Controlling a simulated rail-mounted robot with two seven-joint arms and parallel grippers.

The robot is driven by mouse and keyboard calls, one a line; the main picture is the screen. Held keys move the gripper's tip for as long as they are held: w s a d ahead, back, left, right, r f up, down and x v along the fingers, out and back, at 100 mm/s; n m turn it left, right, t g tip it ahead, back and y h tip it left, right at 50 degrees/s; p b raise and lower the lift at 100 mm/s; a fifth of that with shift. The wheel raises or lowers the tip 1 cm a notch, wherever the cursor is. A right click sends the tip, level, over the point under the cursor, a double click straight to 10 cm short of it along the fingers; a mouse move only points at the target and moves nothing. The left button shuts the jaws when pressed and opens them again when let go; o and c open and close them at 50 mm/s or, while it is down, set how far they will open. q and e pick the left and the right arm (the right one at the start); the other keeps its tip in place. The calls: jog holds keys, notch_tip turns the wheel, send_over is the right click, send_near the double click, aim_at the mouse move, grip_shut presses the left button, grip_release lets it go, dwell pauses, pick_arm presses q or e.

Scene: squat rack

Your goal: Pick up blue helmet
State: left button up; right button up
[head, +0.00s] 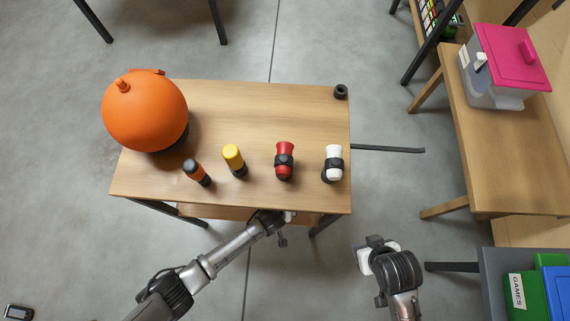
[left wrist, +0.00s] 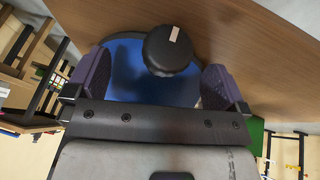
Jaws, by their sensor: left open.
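A blue object (left wrist: 150,88), which looks like the blue helmet, shows in the left wrist view between the two purple fingers of my left gripper (left wrist: 150,82). A round black part with a small pale patch (left wrist: 168,50) covers some of it. The fingers are apart, one on each side; I cannot tell whether they touch it. No blue helmet shows in the head view, where my left gripper (head: 283,220) is at the table's front edge, its tips partly hidden. My right gripper (head: 375,250) is right of the table, and its jaws are unclear.
The wooden table (head: 260,110) carries a large orange ball-like object (head: 145,112), several bottle- or torch-like items, and a small black ring (head: 340,91). A lower shelf (head: 235,213) shows under its front. A side table (head: 500,150) holds a pink-lidded container (head: 510,60). Grey floor lies between them.

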pick_arm(q)
jog(key=shift+w+d+f, duration=0.15)
jog(key=shift+w+f, duration=0.1)
jog(key=shift+f, duration=0.35)
jog(key=c, duration=1.8)
jog(key=shift+c, duration=0.2)
jog(key=shift+r, duration=0.1)
